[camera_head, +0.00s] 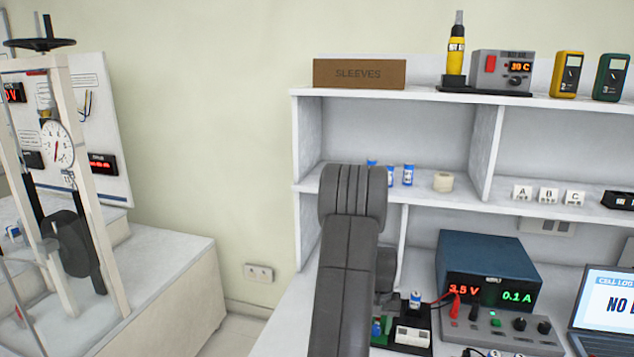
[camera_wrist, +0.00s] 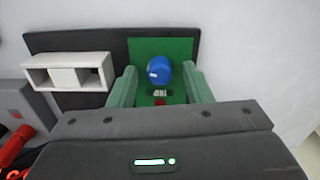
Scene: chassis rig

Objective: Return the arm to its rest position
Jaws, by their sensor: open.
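In the wrist view my gripper (camera_wrist: 161,78) is open. Its two pale green fingers stand left and right of a blue cylindrical cell (camera_wrist: 158,70), with a gap visible on each side. The cell is seen from above on a green pad (camera_wrist: 182,47) of a dark tray. In the head view my dark grey arm (camera_head: 346,270) rises in the middle. It hides part of the shelf and bench, and my gripper cannot be made out there.
A white slotted block (camera_wrist: 88,60) sits left of the green pad. A blue power supply (camera_head: 488,270), a control box (camera_head: 490,332) and a laptop (camera_head: 605,305) stand to the right. A shelf unit (camera_head: 440,102) is behind, with small cells (camera_head: 408,175). A test stand (camera_head: 62,180) is at left.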

